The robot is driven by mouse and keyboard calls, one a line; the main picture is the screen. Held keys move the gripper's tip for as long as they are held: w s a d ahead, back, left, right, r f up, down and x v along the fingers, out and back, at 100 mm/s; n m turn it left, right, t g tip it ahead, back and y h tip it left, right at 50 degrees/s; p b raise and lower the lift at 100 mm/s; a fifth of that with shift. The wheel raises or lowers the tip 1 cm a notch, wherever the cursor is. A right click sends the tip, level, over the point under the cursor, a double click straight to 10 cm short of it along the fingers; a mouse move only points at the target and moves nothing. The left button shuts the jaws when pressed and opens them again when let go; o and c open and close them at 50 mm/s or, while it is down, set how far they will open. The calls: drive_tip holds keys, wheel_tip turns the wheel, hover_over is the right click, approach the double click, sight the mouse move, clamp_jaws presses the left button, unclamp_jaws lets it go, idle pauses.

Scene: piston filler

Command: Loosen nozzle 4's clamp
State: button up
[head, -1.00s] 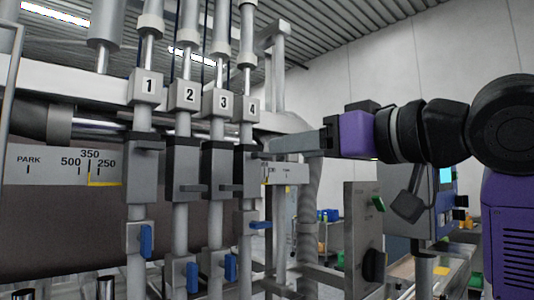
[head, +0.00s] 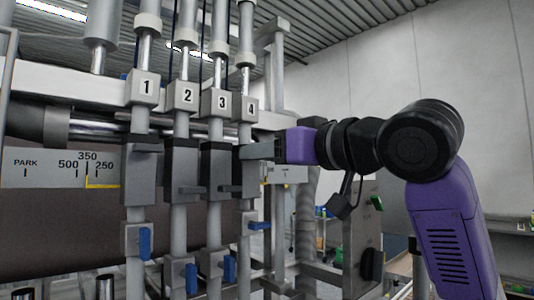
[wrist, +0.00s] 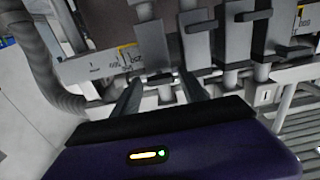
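Nozzle 4 (head: 246,72) is the rightmost of the numbered nozzles in the head view, with its "4" plate on it. Its clamp (head: 249,184) appears to be the grey block with a dark top below the plate, partly covered by my fingers. A blue handle (head: 259,225) lower on nozzle 4 sticks out to the right. My gripper (head: 258,150) comes in from the right, its fingers overlapping the block's upper part in the picture; contact is unclear. In the wrist view my gripper (wrist: 160,90) has its fingers apart, with grey machine parts beyond and nothing clearly held.
Nozzles 1 (head: 141,88), 2 (head: 183,96) and 3 (head: 217,103) stand close on the left, with blue handles hanging down. A scale plate (head: 52,163) lies behind them. A grey panel (head: 369,235) with a black knob stands at the lower right. A ribbed hose (wrist: 50,70) shows in the wrist view.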

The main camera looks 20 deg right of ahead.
clamp_jaws()
drive_tip(key=shift+n, duration=0.3)
drive_tip(key=shift+s+a+f+n+p, duration=0.1)
drive_tip(key=shift+n+p, duration=0.25)
drive_tip(key=shift+n, duration=3.95)
drive_tip(key=shift+a+f+n+p, duration=0.1)
drive_tip(key=shift+n+p, duration=0.2)
drive_tip(key=shift+n, duration=4)
drive_tip(key=shift+o, duration=1)
unclamp_jaws()
